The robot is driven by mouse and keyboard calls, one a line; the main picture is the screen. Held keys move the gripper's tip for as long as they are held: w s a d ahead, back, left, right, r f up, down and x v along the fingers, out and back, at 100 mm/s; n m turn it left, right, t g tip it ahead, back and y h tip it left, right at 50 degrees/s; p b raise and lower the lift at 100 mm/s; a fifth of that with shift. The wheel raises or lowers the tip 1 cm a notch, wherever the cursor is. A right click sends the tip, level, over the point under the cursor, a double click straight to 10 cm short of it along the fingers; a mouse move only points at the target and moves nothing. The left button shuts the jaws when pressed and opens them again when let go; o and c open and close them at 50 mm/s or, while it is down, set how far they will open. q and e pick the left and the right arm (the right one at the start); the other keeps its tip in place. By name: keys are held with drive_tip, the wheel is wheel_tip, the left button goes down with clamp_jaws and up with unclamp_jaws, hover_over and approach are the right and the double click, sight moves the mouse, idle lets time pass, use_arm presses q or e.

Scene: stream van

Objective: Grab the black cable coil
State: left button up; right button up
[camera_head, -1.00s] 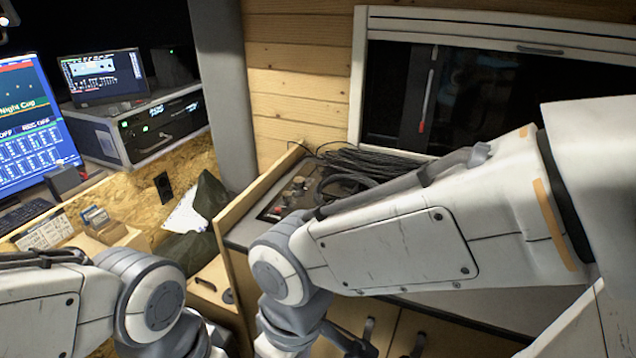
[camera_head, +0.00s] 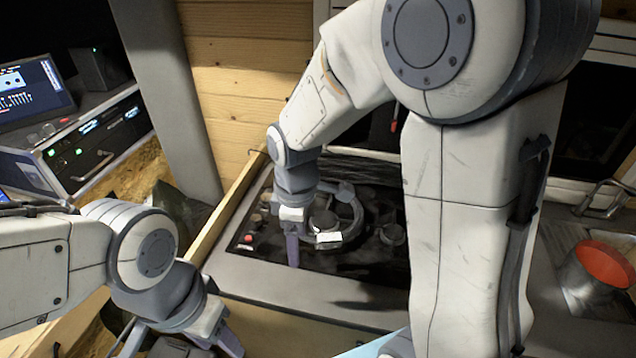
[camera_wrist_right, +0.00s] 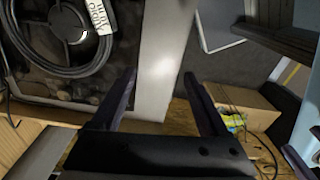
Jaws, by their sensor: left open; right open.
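The black cable coil (camera_head: 357,212) lies on the dark panel at the back of the counter, with a white tag (camera_head: 328,238) on it. In the right wrist view the coil (camera_wrist_right: 45,68) is at the upper left, partly cut off by the frame. My right gripper (camera_head: 292,250) points down just left of the coil in the head view. In the wrist view its fingers (camera_wrist_right: 165,92) are apart, with nothing between them and the coil outside them. My left gripper (camera_head: 185,346) is low at the left, open, partly cut off by the bottom edge.
A wooden edge board (camera_head: 228,213) runs along the counter's left side. A red-topped metal can (camera_head: 600,268) stands at the right. My right arm hides part of the counter. A rack unit (camera_head: 95,140) with a screen is at the left.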

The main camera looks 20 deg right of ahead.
drive_tip(key=w+d+n+p, duration=0.3)
drive_tip(key=w+d, duration=0.3)
drive_tip(key=d, duration=0.2)
drive_tip(key=p, duration=0.1)
hover_over(329, 236)
drive_tip(key=f, duration=0.4)
drive_tip(key=shift+s+a+f, duration=0.25)
drive_tip(key=shift+s+a, duration=0.05)
drive_tip(key=shift+s, duration=0.05)
drive_tip(key=shift+f, duration=0.5)
drive_tip(key=f, duration=0.1)
drive_tip(key=f+p, duration=0.2)
drive_tip(key=shift+w+d+f, duration=0.3)
drive_tip(key=shift+d, duration=0.05)
drive_tip(key=shift+f+p, duration=0.3)
drive_tip(key=shift+f, duration=0.45)
use_arm(q)
wheel_tip(329, 236, up, 9)
drive_tip(key=shift+f, duration=0.2)
use_arm(e)
drive_tip(key=shift+c, duration=0.3)
clamp_jaws()
drive_tip(key=shift+w, duration=0.1)
